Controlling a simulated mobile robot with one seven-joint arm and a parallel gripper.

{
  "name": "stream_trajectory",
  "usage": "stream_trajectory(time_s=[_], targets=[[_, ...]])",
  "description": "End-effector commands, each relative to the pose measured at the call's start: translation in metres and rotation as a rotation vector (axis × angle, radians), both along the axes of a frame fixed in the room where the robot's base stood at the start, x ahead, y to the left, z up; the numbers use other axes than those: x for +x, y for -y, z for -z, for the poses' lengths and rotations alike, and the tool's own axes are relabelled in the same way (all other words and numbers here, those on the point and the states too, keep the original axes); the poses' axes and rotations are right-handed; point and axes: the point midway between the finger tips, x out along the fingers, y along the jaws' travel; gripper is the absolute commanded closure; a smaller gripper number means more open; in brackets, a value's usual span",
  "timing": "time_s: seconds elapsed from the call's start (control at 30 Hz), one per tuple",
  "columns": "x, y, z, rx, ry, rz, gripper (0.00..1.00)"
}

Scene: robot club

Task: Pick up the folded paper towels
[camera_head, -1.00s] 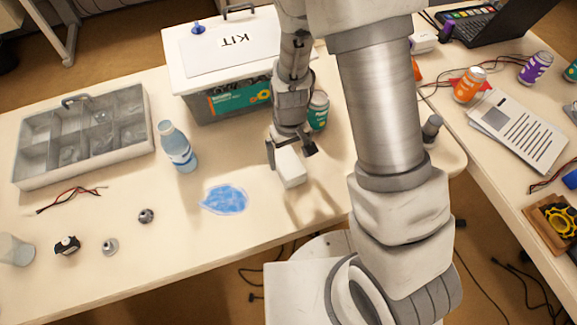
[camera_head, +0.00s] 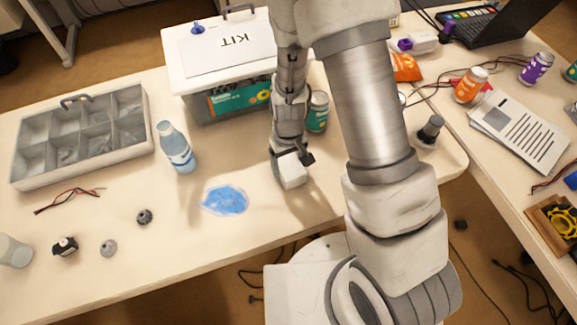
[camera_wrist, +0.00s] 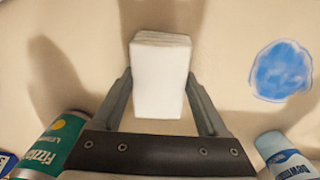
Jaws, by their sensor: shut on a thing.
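The folded paper towels (camera_head: 291,170) are a small white block near the middle of the table. They also show in the wrist view (camera_wrist: 160,78), with layered folds at their far edge. My gripper (camera_head: 290,157) is over them, with its two fingers shut on their left and right sides in the wrist view (camera_wrist: 160,92). I cannot tell whether they are clear of the table.
A blue spill (camera_head: 225,200) lies left of the towels. A water bottle (camera_head: 178,148) stands further left. A green can (camera_head: 317,112) stands close behind my gripper. The KIT box (camera_head: 222,95) is at the back, and a compartment tray (camera_head: 80,140) is at far left.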

Motion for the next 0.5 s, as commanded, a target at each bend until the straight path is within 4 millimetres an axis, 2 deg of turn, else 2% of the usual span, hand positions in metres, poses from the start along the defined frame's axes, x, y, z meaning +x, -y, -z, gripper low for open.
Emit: stream_trajectory(time_s=[0.33,0.5], targets=[[0.000,0.000,-0.003,0.000,0.001,0.000,0.77],[0.000,0.000,-0.016,0.001,0.002,0.001,0.77]])
